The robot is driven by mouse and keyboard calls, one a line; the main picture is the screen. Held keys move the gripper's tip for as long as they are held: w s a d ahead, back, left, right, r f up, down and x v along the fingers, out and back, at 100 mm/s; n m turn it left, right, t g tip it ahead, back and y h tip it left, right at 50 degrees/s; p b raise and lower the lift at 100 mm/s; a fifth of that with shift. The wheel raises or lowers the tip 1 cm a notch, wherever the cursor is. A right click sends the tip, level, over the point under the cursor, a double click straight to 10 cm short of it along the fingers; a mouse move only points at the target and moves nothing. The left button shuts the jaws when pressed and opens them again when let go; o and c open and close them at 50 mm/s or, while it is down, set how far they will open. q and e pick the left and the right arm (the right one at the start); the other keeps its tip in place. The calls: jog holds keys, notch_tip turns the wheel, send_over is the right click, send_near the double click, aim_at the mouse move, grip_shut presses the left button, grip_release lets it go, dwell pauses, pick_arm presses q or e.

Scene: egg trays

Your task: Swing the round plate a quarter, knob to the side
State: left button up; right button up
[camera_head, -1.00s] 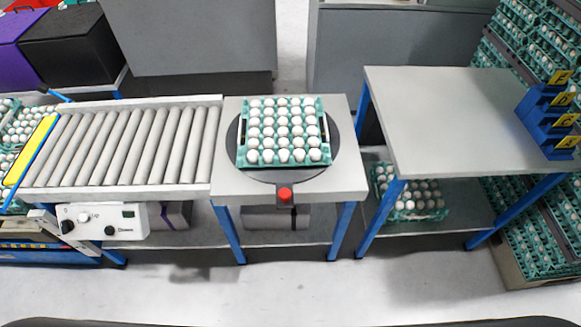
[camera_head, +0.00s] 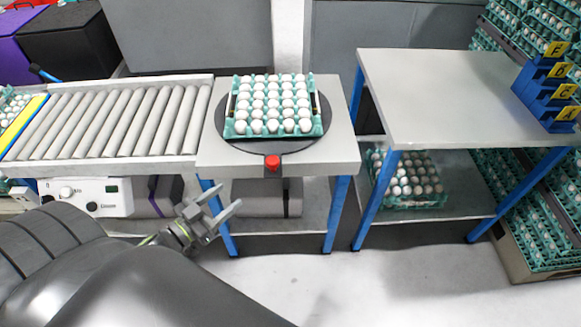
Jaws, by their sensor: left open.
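The round dark plate (camera_head: 228,136) lies on the small grey table between the roller conveyor and the right-hand table. Its red knob (camera_head: 272,162) sticks out at the front edge, toward me. A green tray of white eggs (camera_head: 318,128) sits on the plate and covers most of it. My left gripper (camera_head: 225,202) is open and empty, low in front of the small table, to the left of the knob and apart from it. My right gripper is not in view.
A roller conveyor (camera_head: 120,120) adjoins the small table (camera_head: 338,150) on the left. Across a gap on the right stands a larger table (camera_head: 430,100) with blue lettered holders (camera_head: 546,90). Its top is mostly clear. Egg stacks stand at far right.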

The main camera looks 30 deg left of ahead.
aim_at(268, 164)
pick_arm(q)
jog(key=p+x, duration=0.3)
jog(key=x, duration=1.4)
jog(key=shift+w+a, duration=0.15)
jog(key=shift+w, duration=0.1)
grip_shut()
